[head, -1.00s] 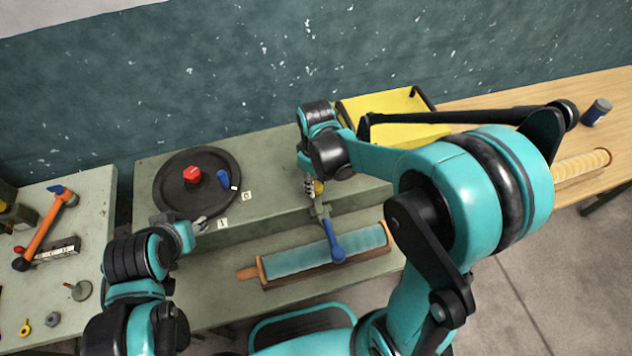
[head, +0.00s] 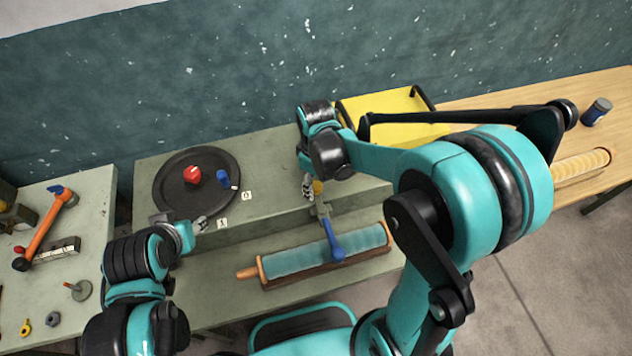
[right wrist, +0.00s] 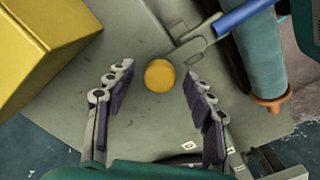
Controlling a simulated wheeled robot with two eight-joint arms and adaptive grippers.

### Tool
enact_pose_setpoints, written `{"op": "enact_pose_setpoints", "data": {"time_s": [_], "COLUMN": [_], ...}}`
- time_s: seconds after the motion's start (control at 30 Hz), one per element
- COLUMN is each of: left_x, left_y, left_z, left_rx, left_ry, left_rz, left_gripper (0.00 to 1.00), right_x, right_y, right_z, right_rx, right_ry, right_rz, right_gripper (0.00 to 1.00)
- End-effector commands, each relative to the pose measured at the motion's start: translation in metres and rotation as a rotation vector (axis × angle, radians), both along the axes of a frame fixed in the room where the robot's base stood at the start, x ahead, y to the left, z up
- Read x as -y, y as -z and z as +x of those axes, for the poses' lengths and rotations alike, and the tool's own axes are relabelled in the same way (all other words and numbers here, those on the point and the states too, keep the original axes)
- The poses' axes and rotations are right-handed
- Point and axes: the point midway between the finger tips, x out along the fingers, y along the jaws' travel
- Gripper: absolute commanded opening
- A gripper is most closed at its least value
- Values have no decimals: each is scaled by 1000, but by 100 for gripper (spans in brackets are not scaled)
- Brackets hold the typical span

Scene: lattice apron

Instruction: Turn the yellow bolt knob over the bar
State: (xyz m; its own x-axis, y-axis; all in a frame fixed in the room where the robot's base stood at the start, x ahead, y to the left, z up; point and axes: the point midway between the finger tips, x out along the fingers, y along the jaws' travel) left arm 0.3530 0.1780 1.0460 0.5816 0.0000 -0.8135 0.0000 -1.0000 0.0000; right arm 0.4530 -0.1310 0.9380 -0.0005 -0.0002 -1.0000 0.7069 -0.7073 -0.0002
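The yellow bolt knob (head: 318,187) is a small round cap near the front edge of the grey-green bench top. It also shows in the right wrist view (right wrist: 160,76). A grey flat bar (right wrist: 194,48) with a blue handle (head: 334,243) lies close beside the knob; whether they touch is unclear. My right gripper (head: 309,187) is at the knob. In the right wrist view its fingers are spread, one on each side of the knob, with gaps. My left gripper (head: 203,224) is near the dark round plate, its fingertips too small to read.
A dark round plate (head: 170,197) carries a red knob (head: 192,175) and a blue peg (head: 223,177). A teal roller (head: 300,259) lies on the lower front ledge. A yellow box (head: 385,103) stands behind my right arm.

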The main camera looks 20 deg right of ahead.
Motion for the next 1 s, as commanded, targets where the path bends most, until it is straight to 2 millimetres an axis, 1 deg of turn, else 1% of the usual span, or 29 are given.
{"op": "enact_pose_setpoints", "data": {"time_s": [0.17,0.27,0.37,0.7,0.83,1.0], "left_x": [0,0,0,0,0,0], "left_y": [0,0,0,0,0,0], "left_z": [0,0,0,0,0,0], "left_rx": [0,0,0,0,0,0], "left_ry": [0,0,0,0,0,0], "left_rz": [0,0,0,0,0,0], "left_gripper": [41,41,41,41,41,41], "right_x": [0,0,0,0,0,0], "right_y": [0,-5,-19,-91,-109,-119], "right_z": [0,0,0,0,0,0], "right_rx": [0,0,0,0,0,0], "right_ry": [0,0,0,0,0,0], "right_rz": [0,0,0,0,0,0], "right_gripper": [53,53,53,53,53,53]}}
